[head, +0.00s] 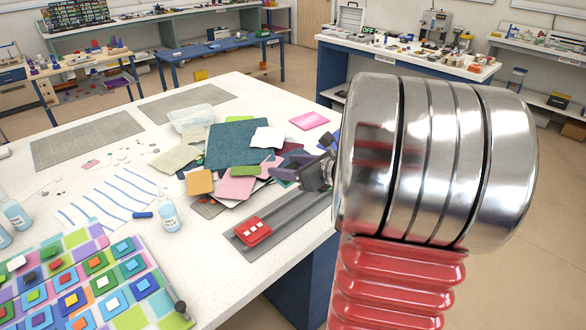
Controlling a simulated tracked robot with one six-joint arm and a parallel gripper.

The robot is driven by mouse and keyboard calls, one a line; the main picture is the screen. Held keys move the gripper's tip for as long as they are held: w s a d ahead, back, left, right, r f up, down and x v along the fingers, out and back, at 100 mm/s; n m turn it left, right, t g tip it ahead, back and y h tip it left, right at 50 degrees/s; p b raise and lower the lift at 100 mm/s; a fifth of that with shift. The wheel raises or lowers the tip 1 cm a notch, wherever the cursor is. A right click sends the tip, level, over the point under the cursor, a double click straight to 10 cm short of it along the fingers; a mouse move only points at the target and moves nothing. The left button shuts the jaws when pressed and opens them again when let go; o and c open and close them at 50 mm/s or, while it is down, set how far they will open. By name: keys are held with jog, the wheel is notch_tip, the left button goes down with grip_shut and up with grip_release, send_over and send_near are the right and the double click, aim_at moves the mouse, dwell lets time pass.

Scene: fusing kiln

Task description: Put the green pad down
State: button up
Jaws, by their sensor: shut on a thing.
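The green pad (243,171) is a small, bright green, flat rounded block in the middle of the head view. My gripper (275,172) reaches in from the right, with its dark fingers shut on the green pad's right end. The pad shows over a pile of coloured sheets. I cannot tell how high it is above them or whether it touches them. My large metal arm link hides part of the wrist and the table's right side.
The pile includes a dark teal sheet (233,144), a pink sheet (236,189) and an orange pad (200,183). A red block (252,231) lies on a grey strip (283,220). Glue bottles (167,214) stand left. Bare white table (262,95) shows behind.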

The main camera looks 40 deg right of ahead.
jog(key=shift+w+a+r+n, duration=0.1)
jog(key=shift+w+a+n, duration=0.2)
jog(key=shift+w+a, duration=0.1)
jog(key=shift+a+f+g+y, duration=0.2)
jog(key=shift+g+y, duration=0.1)
jog(key=shift+g, duration=0.1)
jog(key=shift+s+d+f+g, duration=0.2)
jog(key=shift+d+f+g, duration=0.4)
jog(key=shift+d+f, duration=0.15)
jog(key=shift+s+d+f+m+g+h, duration=0.25)
jog(key=shift+d+m+g+h, duration=0.2)
jog(key=shift+h, duration=0.25)
jog(key=shift+f, duration=0.15)
jog(key=shift+f, duration=3.3)
jog(key=shift+f, duration=0.45)
jog(key=o, duration=1.2)
